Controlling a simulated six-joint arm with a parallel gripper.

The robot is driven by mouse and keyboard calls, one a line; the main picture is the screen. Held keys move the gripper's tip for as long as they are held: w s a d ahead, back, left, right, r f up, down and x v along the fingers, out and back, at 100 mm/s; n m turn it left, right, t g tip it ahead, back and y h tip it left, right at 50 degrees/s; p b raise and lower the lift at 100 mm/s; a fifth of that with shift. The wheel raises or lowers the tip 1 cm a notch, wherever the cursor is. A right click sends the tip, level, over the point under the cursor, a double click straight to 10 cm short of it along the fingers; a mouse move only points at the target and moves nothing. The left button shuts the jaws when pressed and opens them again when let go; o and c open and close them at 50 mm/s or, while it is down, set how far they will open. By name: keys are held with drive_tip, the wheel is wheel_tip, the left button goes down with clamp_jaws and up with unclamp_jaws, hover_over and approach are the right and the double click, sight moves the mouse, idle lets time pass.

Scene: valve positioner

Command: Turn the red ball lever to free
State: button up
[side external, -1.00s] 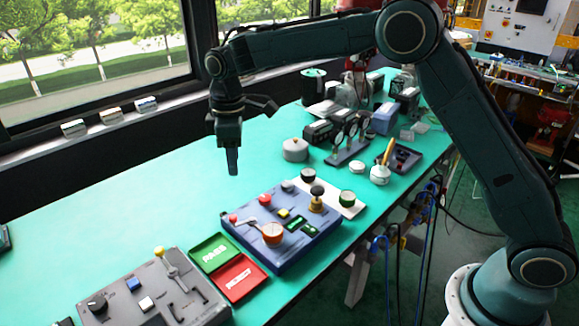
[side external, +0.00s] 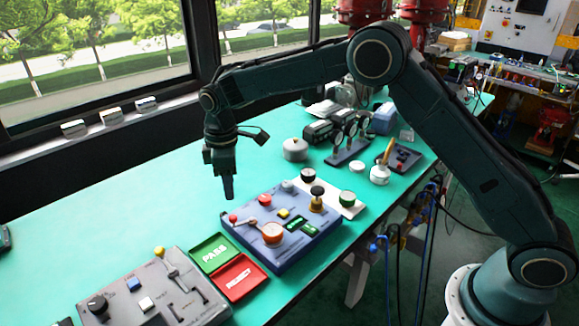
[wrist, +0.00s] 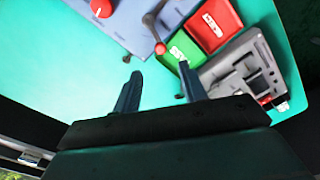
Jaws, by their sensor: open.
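The red ball lever (side external: 233,218) is on the blue valve box (side external: 290,260). Its metal arm runs from an orange round hub (side external: 272,233) towards the left, with the red ball at the box's left edge near the green tray. In the wrist view the red ball (wrist: 160,48) shows beyond the fingertips, near the top middle. My gripper (side external: 229,196) points down above the table, a little above and behind the red ball, apart from it. In the wrist view its two fingers (wrist: 157,75) are spread with nothing between them.
A green PASS tray (side external: 212,252) and red REJECT tray (side external: 238,277) lie left of the box. A grey panel (side external: 150,290) with a yellow-ball lever is farther left. A red knob (side external: 264,199) and black knob (side external: 317,190) stand up from the box.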

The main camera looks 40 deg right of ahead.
sight(234, 216)
wheel_tip(234, 216, down, 10)
drive_tip(key=shift+r, duration=0.25)
idle(0.4)
clamp_jaws()
